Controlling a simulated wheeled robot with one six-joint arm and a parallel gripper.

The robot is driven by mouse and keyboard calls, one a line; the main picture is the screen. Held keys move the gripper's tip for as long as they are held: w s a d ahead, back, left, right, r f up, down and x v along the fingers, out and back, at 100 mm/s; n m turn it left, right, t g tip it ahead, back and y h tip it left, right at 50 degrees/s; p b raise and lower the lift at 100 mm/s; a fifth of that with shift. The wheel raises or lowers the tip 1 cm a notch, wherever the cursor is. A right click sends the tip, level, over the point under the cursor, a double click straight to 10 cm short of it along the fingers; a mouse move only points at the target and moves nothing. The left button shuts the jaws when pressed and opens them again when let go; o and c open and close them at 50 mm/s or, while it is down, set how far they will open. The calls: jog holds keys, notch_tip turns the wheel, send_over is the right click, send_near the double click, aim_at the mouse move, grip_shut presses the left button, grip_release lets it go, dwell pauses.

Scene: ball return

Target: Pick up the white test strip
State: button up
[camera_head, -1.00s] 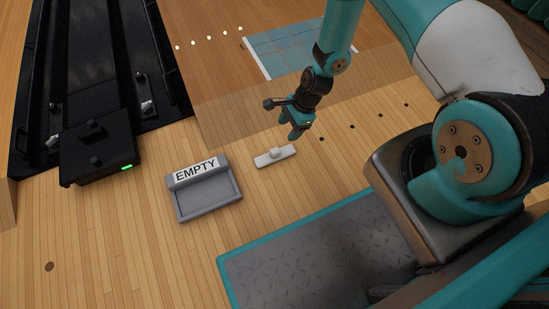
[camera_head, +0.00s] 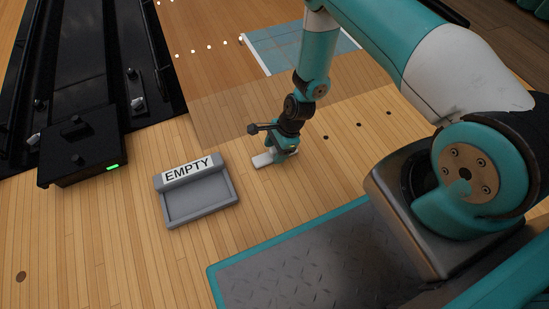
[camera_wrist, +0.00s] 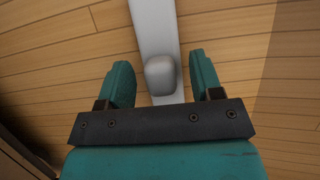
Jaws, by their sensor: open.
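The white test strip (camera_head: 263,159) lies flat on the wooden floor, to the right of the grey tray. In the head view my gripper (camera_head: 284,152) is low over it and hides its middle and most of its right part. In the wrist view the strip (camera_wrist: 152,22) runs up the picture, with a raised rounded knob (camera_wrist: 160,74) on it. My gripper (camera_wrist: 163,82) is open there, with one teal finger on each side of the knob and a gap on both sides. I cannot tell how far the fingertips are above the floor.
A grey tray (camera_head: 232,187) labelled EMPTY stands left of the strip, with nothing in it. A black box (camera_head: 85,160) with a green light sits at the end of the black track (camera_head: 75,60) further left. The floor between tray and strip is clear.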

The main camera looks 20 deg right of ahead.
jog(key=c, duration=0.7)
jog(key=shift+r, duration=0.15)
jog(key=shift+c, duration=0.2)
notch_tip(320, 180, up, 20)
jog(key=p, duration=1.2)
